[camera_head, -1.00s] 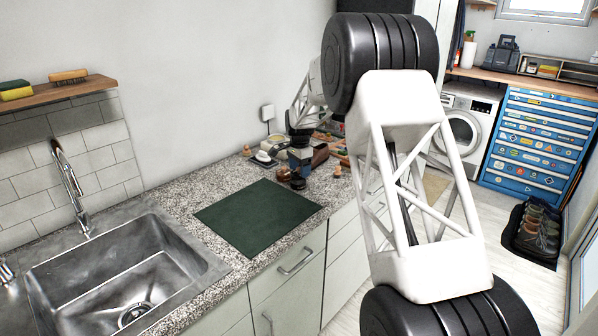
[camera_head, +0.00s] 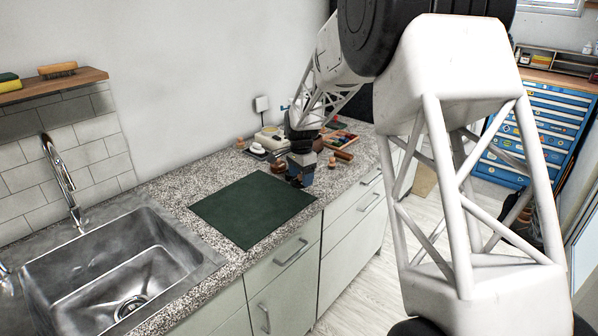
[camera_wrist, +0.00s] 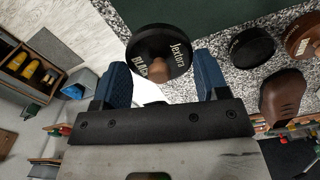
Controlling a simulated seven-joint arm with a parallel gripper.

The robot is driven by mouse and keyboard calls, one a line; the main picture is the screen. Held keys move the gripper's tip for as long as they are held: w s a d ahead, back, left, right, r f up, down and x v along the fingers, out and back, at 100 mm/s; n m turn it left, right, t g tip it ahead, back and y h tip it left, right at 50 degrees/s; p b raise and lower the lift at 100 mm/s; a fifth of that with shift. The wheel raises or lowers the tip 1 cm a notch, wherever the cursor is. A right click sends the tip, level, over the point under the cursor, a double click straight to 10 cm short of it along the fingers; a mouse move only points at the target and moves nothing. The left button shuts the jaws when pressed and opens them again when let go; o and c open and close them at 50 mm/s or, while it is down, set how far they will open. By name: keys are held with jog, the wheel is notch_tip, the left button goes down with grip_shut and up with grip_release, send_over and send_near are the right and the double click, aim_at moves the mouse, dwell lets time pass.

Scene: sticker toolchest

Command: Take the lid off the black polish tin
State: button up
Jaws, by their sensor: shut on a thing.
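A round black lid marked "Jextora BLACK" (camera_wrist: 163,47) lies between the blue fingers of my gripper (camera_wrist: 165,72), its label facing the wrist camera. My gripper is shut on it by the sides. In the head view my gripper (camera_head: 300,180) is over the counter by the mat's right corner; the lid is hard to make out there.
A brown tin (camera_wrist: 304,38) and a brown brush (camera_wrist: 283,98) are to the right in the wrist view. The green mat (camera_head: 250,208) is bare. A small wooden knob (camera_head: 332,163) stands near the counter's front edge. Several items crowd the back of the counter; the sink (camera_head: 125,270) is left.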

jog(key=shift+s+d+r, duration=0.1)
jog(key=shift+s, duration=0.7)
jog(key=s+d+f, duration=0.1)
jog(key=d+f, duration=0.1)
jog(key=d, duration=0.7)
jog(key=shift+s+d+f+n, duration=0.2)
jog(key=shift+d+n, duration=0.1)
jog(key=shift+n, duration=0.1)
jog(key=shift+w+f, duration=0.25)
jog(key=shift+w, duration=2.4)
jog(key=shift+w+f, duration=0.25)
jog(key=shift+w, duration=2.45)
jog(key=shift+w+f, duration=0.25)
jog(key=shift+w, duration=2.4)
jog(key=shift+f, duration=0.1)
